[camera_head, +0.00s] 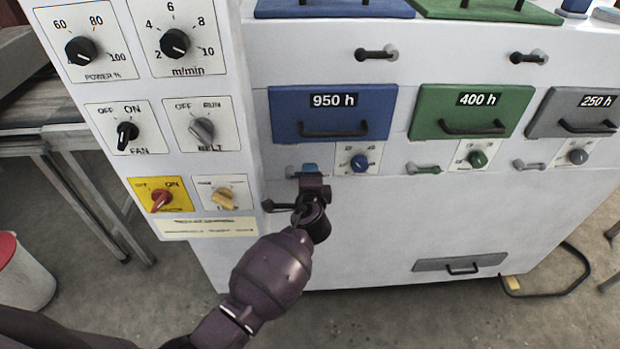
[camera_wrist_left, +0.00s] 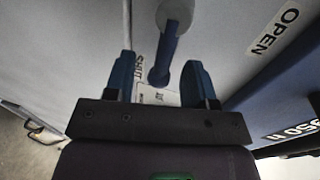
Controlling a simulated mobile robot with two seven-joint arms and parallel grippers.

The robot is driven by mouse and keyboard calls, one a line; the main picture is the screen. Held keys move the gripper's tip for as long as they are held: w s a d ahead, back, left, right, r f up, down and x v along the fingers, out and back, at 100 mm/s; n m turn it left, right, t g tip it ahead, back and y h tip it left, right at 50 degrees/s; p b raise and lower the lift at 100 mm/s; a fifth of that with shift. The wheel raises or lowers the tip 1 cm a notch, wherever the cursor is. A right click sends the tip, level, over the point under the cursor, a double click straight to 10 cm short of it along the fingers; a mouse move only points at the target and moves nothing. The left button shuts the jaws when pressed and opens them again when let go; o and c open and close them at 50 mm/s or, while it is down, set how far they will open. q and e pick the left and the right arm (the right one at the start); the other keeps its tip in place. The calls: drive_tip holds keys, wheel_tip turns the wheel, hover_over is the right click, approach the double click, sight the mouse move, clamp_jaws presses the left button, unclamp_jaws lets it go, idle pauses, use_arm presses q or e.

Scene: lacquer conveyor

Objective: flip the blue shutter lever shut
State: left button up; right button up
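The blue shutter lever (camera_wrist_left: 165,55) shows in the left wrist view, with a grey rounded end (camera_wrist_left: 176,12) at the top. Its free end points down toward my left gripper (camera_wrist_left: 161,85). The two blue fingers are apart on either side of the lever, with visible gaps, so the gripper is open. The word SHUT is just left of the lever's free end, and OPEN (camera_wrist_left: 272,32) is farther to the upper right. In the head view my left gripper (camera_head: 310,172) is below the blue 950 h door (camera_head: 333,101) and mostly hides the lever. My right gripper is not in view.
A blue knob (camera_head: 360,162) is close to the right of my gripper. A green lever (camera_head: 424,169) and a grey lever (camera_head: 529,164) stand farther right. The knob panel (camera_head: 165,90) juts out at left.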

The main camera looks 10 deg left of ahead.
use_arm(q)
drive_tip(key=shift+s, duration=0.1)
drive_tip(key=v, duration=1)
drive_tip(key=shift+s+p, duration=0.3)
drive_tip(key=shift+d+r, duration=0.1)
drive_tip(key=shift+r, duration=0.05)
drive_tip(key=s+a+f+n+g+h, duration=0.1)
drive_tip(key=s+a+f+n+g, duration=0.1)
drive_tip(key=s+a+f+n, duration=0.4)
drive_tip(key=s+a+f+n+g+h, duration=0.1)
drive_tip(key=s+a+f+n, duration=0.5)
drive_tip(key=s, duration=1)
drive_tip(key=a+n+h, duration=0.1)
drive_tip(key=a+n, duration=0.1)
drive_tip(key=a, duration=0.2)
drive_tip(key=shift+a+g+h, duration=0.3)
drive_tip(key=shift+g, duration=0.1)
